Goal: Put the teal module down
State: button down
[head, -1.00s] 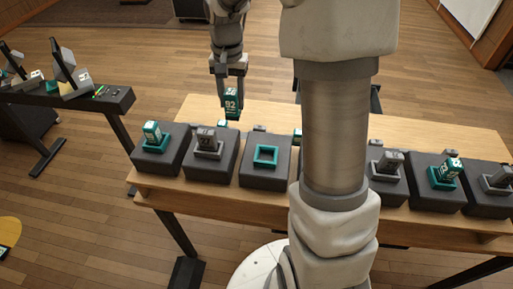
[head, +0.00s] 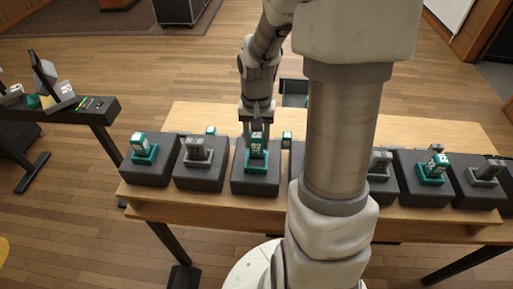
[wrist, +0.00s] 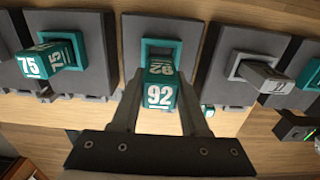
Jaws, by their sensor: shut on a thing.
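The teal module (head: 258,142), marked 92, is upright between the fingers of my gripper (head: 257,128), which is shut on it. In the wrist view the module (wrist: 160,92) shows between both fingers of the gripper (wrist: 161,98). Its lower end is at the teal square frame (head: 248,166) on a dark block (head: 255,184). The frame also shows in the wrist view (wrist: 202,53), beyond the module. Whether the module is seated in the frame or just above it, I cannot tell.
More blocks with modules stand right of my arm. The wooden table (head: 190,115) has free room behind the row.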

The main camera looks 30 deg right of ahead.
aim_at(256, 150)
jog(key=shift+f, duration=1.85)
jog(key=shift+f, duration=0.25)
jog(key=shift+c, duration=2.1)
grip_release()
jog(key=shift+r, duration=0.1)
notch_tip(256, 150, up, 12)
jog(key=shift+r+p, duration=0.2)
jog(key=shift+p, duration=0.15)
